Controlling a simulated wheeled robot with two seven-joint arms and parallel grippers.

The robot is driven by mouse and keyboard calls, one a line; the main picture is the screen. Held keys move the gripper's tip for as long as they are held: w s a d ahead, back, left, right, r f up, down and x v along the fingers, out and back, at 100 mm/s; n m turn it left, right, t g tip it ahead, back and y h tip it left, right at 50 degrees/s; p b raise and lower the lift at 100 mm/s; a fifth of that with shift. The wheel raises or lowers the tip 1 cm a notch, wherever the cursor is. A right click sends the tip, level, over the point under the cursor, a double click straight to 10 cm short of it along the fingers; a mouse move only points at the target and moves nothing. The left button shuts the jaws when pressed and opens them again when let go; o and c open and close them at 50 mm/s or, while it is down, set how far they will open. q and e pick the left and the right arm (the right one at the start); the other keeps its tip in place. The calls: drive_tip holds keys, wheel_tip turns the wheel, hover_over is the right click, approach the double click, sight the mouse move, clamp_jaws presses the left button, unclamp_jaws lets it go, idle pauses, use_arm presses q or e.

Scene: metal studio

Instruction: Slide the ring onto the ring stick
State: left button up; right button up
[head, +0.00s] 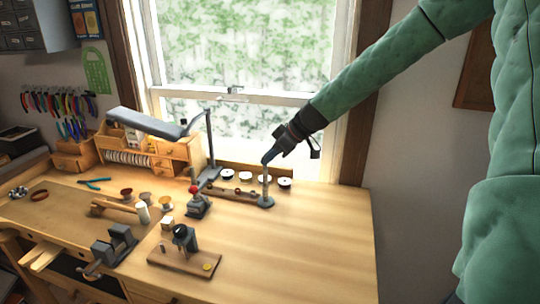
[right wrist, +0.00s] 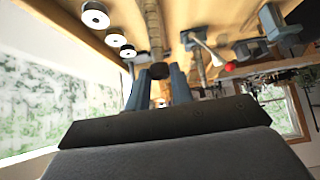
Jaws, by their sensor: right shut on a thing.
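The ring stick (head: 265,187) stands upright on a round grey base near the back right of the bench. It also shows in the right wrist view (right wrist: 153,28), running up toward the table from between the fingers. My right gripper (head: 267,159) points down at the stick's top end and is shut. In the right wrist view its two blue-grey fingers (right wrist: 161,88) sit on either side of the stick's dark end. The ring between them is too small and covered to make out, so I cannot tell whether it is around the stick. My left gripper is not in view.
Several black-and-white spools (head: 246,176) lie behind the stick. A wooden bar (head: 232,191) with brown knobs and a red-knobbed tool (head: 198,205) are to its left. A small wooden stand (head: 185,255) is in front. The bench's right side (head: 310,235) is clear.

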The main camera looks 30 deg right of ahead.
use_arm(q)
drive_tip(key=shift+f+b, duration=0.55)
use_arm(e)
drive_tip(key=shift+f, duration=1.2)
drive_tip(key=o, duration=0.9)
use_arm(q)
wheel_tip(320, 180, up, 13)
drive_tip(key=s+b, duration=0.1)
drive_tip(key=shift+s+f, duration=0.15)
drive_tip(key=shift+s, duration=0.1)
use_arm(e)
drive_tip(key=shift+v, duration=3.9)
